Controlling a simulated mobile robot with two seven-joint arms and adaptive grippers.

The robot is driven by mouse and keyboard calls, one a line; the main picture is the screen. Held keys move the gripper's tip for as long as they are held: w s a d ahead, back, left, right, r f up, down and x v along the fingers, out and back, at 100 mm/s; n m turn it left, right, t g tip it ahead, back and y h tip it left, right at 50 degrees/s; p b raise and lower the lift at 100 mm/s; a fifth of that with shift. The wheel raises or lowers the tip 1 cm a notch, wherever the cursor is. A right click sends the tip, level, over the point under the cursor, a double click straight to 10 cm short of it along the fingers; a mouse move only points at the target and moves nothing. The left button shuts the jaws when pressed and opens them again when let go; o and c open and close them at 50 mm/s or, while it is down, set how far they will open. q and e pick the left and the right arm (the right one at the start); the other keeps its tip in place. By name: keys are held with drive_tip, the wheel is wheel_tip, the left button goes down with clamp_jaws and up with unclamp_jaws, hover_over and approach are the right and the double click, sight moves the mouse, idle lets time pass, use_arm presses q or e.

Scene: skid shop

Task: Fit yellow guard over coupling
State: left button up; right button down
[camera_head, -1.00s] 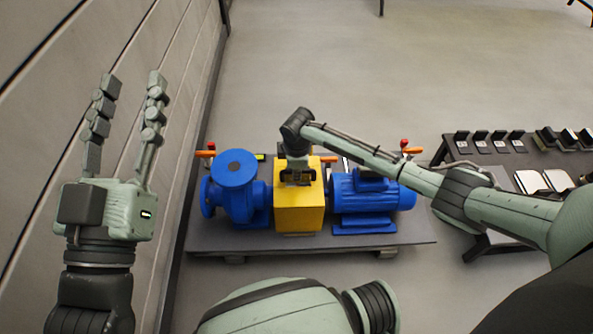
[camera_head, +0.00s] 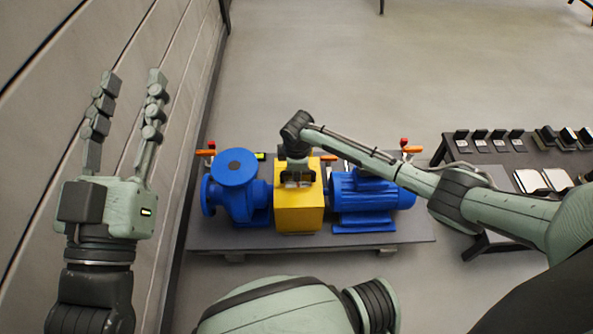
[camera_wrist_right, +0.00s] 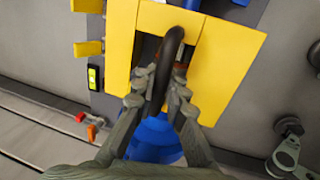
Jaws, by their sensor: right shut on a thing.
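The yellow guard (camera_head: 299,211) stands between the blue pump (camera_head: 238,185) on the left and the blue motor (camera_head: 366,201) on the right, on the dark skid. The coupling is hidden by the guard. My right gripper (camera_head: 298,177) is over the guard's top. In the right wrist view, my right gripper (camera_wrist_right: 164,85) is shut on the guard's black handle, with the yellow guard (camera_wrist_right: 228,62) around it. My left gripper (camera_head: 130,78) is open and empty, fingers up, near the wall at the left.
The dark skid (camera_head: 412,229) carries the pump and motor and has orange-handled parts (camera_head: 205,152) near its back corners. A dark table (camera_head: 463,148) with several small parts stands at right. The wall (camera_head: 60,90) is close at left. Grey floor behind the skid is clear.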

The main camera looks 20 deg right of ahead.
drive_tip(key=shift+w, duration=0.1)
drive_tip(key=c, duration=1)
unclamp_jaws()
drive_tip(key=shift+f, duration=0.15)
